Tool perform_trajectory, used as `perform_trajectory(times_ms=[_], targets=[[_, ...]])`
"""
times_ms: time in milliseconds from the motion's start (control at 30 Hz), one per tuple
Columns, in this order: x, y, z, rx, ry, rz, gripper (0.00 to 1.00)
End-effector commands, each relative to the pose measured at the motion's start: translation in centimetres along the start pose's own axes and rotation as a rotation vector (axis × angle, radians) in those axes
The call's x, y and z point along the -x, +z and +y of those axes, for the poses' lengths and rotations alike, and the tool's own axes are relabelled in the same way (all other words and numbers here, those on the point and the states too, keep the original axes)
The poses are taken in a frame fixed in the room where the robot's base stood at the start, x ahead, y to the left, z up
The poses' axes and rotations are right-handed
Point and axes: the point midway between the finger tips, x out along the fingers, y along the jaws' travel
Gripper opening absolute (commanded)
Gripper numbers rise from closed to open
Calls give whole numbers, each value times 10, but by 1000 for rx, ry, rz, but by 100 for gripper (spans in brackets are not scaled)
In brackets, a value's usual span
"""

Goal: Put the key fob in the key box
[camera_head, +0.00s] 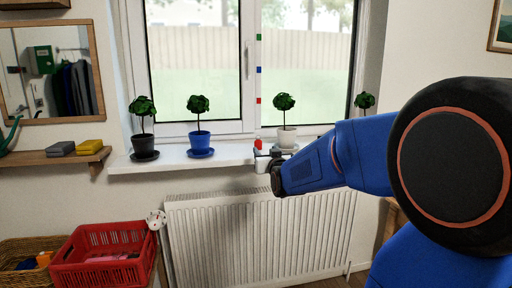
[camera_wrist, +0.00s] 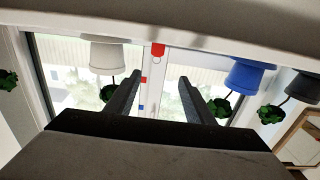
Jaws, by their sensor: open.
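A small red object (camera_head: 258,144), probably the key fob, stands on the window sill between the blue pot and the white pot. In the wrist view, which is upside down, the red object (camera_wrist: 158,50) lies between and beyond my two fingertips. My gripper (camera_head: 263,160) is at the sill's front edge, close to the red object. In the wrist view my gripper (camera_wrist: 160,85) has its fingers apart with nothing held between them. I cannot tell any key box for certain; a green box (camera_head: 41,60) shows only in the mirror.
The white sill (camera_head: 230,154) bears a black pot (camera_head: 144,143), a blue pot (camera_head: 200,140) and a white pot (camera_head: 287,137) with small trees. A radiator (camera_head: 250,235) is below. A red crate (camera_head: 105,250), a wicker basket (camera_head: 30,250) and a wooden shelf (camera_head: 35,163) are at left.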

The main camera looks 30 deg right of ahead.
Motion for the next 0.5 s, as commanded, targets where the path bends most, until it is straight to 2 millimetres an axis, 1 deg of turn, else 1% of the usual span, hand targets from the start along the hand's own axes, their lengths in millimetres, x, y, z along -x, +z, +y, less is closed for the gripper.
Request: perform_trajectory(times_ms=[100,500], targets=[[-19,1,0,0,0,-2,48],[-79,2,0,0,0,-3,48]])
